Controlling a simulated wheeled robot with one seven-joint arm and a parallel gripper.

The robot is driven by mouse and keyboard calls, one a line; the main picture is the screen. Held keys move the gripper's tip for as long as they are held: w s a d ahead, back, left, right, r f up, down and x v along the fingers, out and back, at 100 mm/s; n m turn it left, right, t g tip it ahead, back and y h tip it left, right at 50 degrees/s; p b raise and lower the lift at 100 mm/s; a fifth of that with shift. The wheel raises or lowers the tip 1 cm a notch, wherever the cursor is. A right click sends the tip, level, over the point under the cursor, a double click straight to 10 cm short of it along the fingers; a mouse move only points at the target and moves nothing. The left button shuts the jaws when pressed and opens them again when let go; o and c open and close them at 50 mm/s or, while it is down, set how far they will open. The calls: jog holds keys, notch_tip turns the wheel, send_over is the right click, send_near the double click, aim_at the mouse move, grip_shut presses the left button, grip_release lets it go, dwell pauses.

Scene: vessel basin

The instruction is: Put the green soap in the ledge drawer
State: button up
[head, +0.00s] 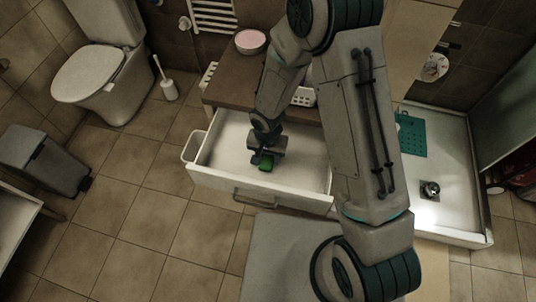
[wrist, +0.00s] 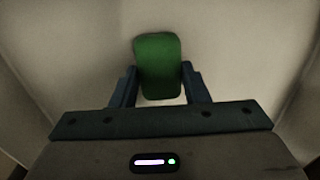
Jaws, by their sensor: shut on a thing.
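The green soap (wrist: 158,62) is between the two fingers of my gripper (wrist: 158,88) in the wrist view. My gripper is shut on it. In the head view the soap (head: 266,168) shows at the tip of my gripper (head: 262,160), inside the outline of the open drawer (head: 217,150). The drawer is white, pulled out from under the brown ledge (head: 232,82), with a handle on its front. Its pale floor and walls surround the soap in the wrist view. I cannot tell whether the soap touches the drawer floor. My arm hides the drawer's right part.
A pink round thing (head: 250,41) and a white basket (head: 304,97) stand on the ledge. A toilet (head: 100,75), a toilet brush (head: 168,88) and a grey bin (head: 42,160) are at left. A shower tray (head: 450,215) is at right.

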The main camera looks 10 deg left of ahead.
aim_at(268, 157)
jog(key=shift+f, duration=0.15)
jog(key=o, duration=1)
notch_tip(268, 157, up, 12)
jog(key=shift+r, duration=0.2)
